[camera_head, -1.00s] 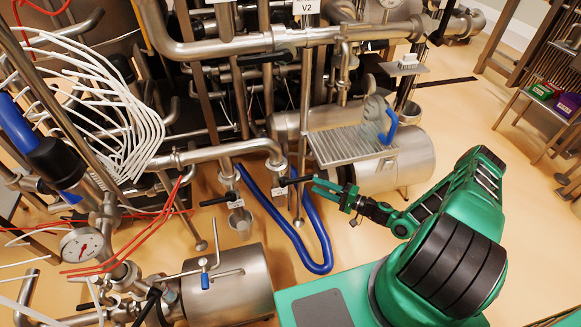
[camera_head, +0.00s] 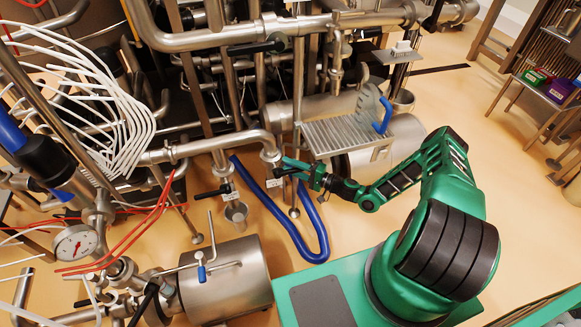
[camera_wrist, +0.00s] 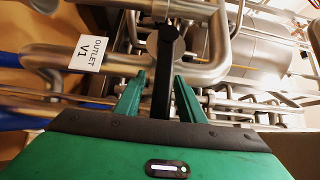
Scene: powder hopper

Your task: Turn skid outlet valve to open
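The skid outlet valve has a black lever handle (camera_wrist: 165,55) running toward me in the wrist view, beside a white tag (camera_wrist: 88,52) reading "OUTLET V1" on the steel pipe. My gripper (camera_wrist: 158,90) has its two green fingers on either side of this handle. A gap shows between the left finger and the handle; the right finger is close to it, and I cannot tell whether it touches. In the head view my gripper (camera_head: 298,168) is at the black handle (camera_head: 281,172) below the pipe elbow, with the small tag (camera_head: 274,183) beneath.
A blue hose (camera_head: 292,232) loops below the valve. A second black-handled valve (camera_head: 211,192) is to the left. A slatted steel platform (camera_head: 338,138) stands just right of my gripper. A steel motor-like cylinder (camera_head: 228,282) with a small blue-handled lever lies at lower left.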

